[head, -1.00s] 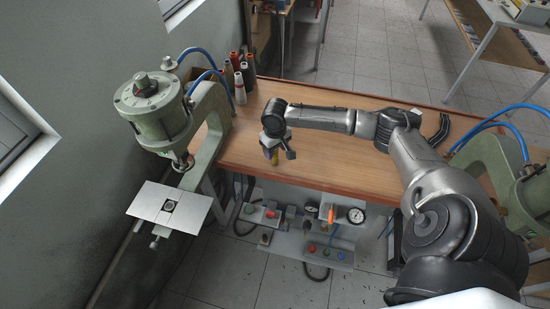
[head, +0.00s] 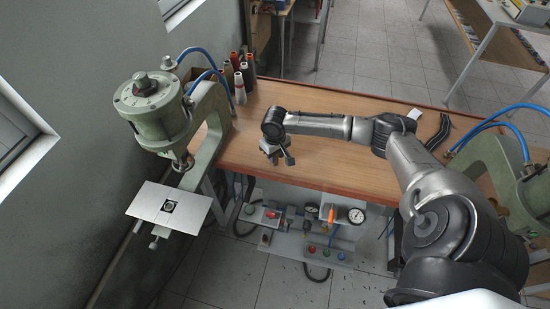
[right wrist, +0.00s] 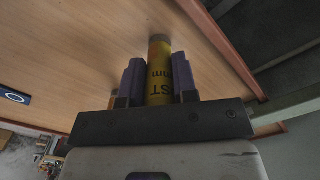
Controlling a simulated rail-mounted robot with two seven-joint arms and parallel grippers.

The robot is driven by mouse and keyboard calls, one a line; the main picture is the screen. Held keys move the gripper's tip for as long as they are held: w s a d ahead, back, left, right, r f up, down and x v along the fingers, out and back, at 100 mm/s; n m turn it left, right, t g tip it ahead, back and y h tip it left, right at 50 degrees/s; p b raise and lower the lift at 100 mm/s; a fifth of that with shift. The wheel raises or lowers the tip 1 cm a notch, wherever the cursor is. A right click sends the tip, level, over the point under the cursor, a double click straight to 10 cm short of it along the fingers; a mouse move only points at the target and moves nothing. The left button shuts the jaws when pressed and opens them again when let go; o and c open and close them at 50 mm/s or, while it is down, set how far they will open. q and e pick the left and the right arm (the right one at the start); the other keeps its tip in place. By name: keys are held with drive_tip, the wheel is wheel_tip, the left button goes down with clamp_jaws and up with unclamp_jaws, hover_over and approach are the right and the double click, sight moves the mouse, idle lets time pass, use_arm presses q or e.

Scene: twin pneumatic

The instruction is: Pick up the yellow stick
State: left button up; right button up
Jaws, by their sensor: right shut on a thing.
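The yellow stick (right wrist: 158,70) has dark lettering on it and stands between the two purple-grey fingers of my right gripper in the right wrist view. My right gripper (head: 279,157) is shut on it. In the head view this gripper hangs at the front edge of the wooden workbench (head: 330,175), left of its middle. The stick is hidden or too small to make out there. My left gripper is not in view.
A green press (head: 155,110) with a white plate (head: 168,210) stands left of the bench. Several thread spools (head: 240,88) stand at the back left. Another green press (head: 530,190) is at the right. A gauge panel (head: 315,245) sits under the bench front.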

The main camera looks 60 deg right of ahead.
drive_tip(key=shift+r, duration=0.1)
drive_tip(key=shift+c, duration=0.3)
drive_tip(key=shift+r, duration=0.5)
drive_tip(key=r, duration=0.3)
drive_tip(key=shift+s+d+r+p, duration=0.15)
drive_tip(key=shift+s+p, duration=0.1)
drive_tip(key=shift+p, duration=0.05)
drive_tip(key=s+d+r+p, duration=0.1)
drive_tip(key=s+r+p, duration=0.1)
drive_tip(key=s+r, duration=0.4)
drive_tip(key=s, duration=0.5)
drive_tip(key=shift+d+r, duration=0.25)
drive_tip(key=shift+d, duration=0.15)
